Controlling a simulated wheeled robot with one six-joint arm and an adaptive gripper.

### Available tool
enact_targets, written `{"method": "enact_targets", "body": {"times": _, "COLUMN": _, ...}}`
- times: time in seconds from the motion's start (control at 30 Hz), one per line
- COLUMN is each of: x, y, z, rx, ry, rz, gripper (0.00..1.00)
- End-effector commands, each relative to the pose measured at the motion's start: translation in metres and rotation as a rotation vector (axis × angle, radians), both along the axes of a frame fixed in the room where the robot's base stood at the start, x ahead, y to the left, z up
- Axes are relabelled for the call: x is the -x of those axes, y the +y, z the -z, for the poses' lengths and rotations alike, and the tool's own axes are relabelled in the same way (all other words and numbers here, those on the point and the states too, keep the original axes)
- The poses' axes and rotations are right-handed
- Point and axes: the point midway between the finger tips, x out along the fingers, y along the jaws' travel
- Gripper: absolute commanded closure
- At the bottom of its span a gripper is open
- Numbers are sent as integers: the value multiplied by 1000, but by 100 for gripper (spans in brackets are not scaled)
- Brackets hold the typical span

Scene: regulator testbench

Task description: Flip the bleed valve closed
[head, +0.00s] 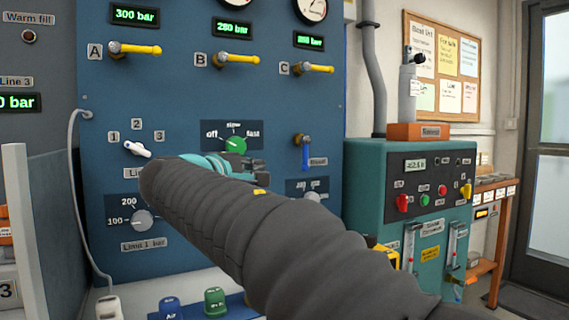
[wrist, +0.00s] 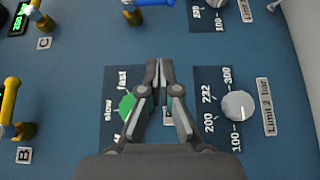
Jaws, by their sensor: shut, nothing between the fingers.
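The bleed valve (head: 306,153) has a blue lever on a brass-coloured body, on the blue panel right of centre in the head view. Its lever hangs straight down, left of the "Bleed" label (head: 318,162). In the wrist view the blue lever (wrist: 156,3) is partly cut off at the top edge. My gripper (head: 258,166) is left of the valve and apart from it, in front of the panel by the green knob. In the wrist view my gripper (wrist: 158,64) has its fingertips together, empty, pointing toward the valve.
The green off/slow/fast knob (head: 235,145) and the Limit 2 knob (wrist: 238,107) flank my gripper closely. Yellow levers A (head: 135,48), B (head: 237,58) and C (head: 308,68) stick out above. A teal cabinet (head: 372,215) stands at the right.

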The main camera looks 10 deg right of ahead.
Motion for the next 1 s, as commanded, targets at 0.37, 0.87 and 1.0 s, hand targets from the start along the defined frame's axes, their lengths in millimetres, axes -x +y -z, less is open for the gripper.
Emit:
{"method": "enact_targets", "body": {"times": 0.37, "x": -43, "y": -36, "z": -1, "rx": -1, "ry": 1, "rz": 4, "gripper": 100}}
{"method": "enact_targets", "body": {"times": 0.87, "x": -80, "y": -94, "z": 0, "rx": -1, "ry": 1, "rz": 1, "gripper": 100}}
{"method": "enact_targets", "body": {"times": 1.0, "x": -81, "y": -100, "z": 0, "rx": -1, "ry": 2, "rz": -1, "gripper": 100}}
